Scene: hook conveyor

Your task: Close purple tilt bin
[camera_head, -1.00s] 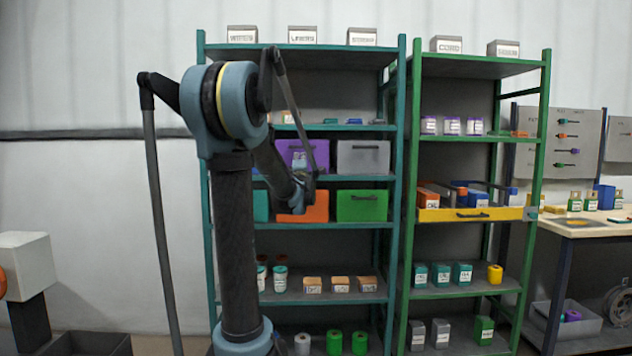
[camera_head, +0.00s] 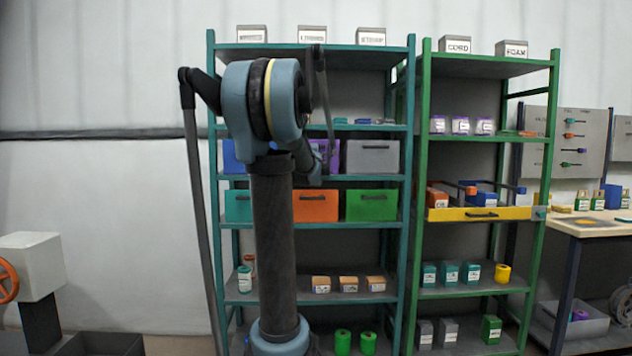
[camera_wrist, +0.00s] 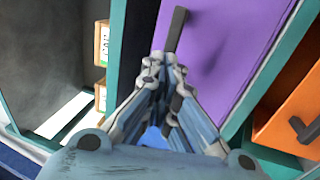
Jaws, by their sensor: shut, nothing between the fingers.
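The purple tilt bin (camera_head: 334,152) is in the upper bin row of the teal shelf, mostly hidden behind my arm in the head view. In the wrist view its purple front (camera_wrist: 230,45) fills the upper middle, with a dark handle (camera_wrist: 176,30). I cannot tell how far the front is tilted. My gripper (camera_wrist: 165,60) is shut and empty, with its fingertips in front of the purple panel close to the handle. Contact cannot be made out. In the head view the gripper is mostly hidden behind my arm.
Beside the purple bin are a blue bin (camera_head: 232,158) and a grey bin (camera_head: 372,157). Below are teal (camera_head: 238,206), orange (camera_head: 315,206) and green (camera_head: 371,206) bins. The orange bin also shows at right in the wrist view (camera_wrist: 290,105). A green shelf (camera_head: 424,200) stands to the right.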

